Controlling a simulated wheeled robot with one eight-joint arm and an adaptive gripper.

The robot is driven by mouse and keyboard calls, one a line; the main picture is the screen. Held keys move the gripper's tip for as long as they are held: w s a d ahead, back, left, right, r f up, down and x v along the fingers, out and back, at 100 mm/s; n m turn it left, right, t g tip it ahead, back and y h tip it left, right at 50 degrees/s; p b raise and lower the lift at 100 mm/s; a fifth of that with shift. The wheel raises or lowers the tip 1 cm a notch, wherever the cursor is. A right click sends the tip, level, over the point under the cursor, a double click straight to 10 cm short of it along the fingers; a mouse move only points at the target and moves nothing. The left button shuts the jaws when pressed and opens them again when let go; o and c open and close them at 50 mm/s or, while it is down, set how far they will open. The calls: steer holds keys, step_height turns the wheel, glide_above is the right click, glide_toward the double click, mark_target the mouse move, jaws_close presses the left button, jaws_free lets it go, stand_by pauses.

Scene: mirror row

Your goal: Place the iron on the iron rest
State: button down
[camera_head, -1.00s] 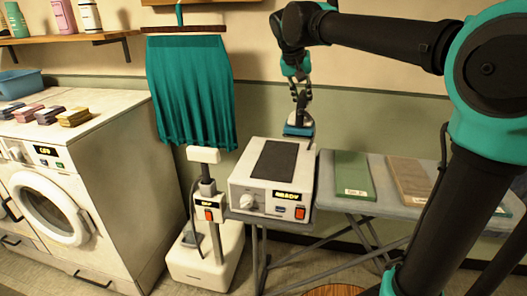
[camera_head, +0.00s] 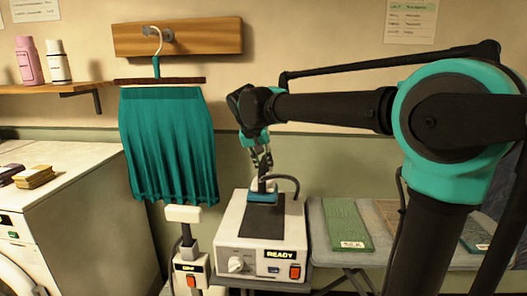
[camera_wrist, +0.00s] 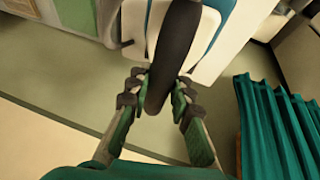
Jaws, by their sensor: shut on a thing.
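The iron (camera_head: 264,195), white above with a teal lower part, is held by its black handle (camera_wrist: 176,45) in my gripper (camera_head: 262,170). The fingers also show on both sides of the handle in the wrist view (camera_wrist: 160,102). The iron rest appears to be the dark pad (camera_head: 258,224) on top of the white station (camera_head: 238,235) with a lit READY sign. The iron is over the far end of this pad, hiding that end. I cannot tell whether its sole touches the pad.
A teal skirt (camera_head: 168,145) hangs left of the station, also seen at right in the wrist view (camera_wrist: 275,125). A white steamer head (camera_head: 184,214) stands before it. Folded green cloth (camera_head: 346,225) lies on the board to the right. A white washer (camera_head: 70,190) is at left.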

mark_target(264, 173)
steer(key=shift+f, duration=4.75)
steer(key=shift+f, duration=0.15)
steer(key=c, duration=1.3)
jaws_free()
steer(key=shift+c, duration=0.2)
steer(key=v, duration=1.2)
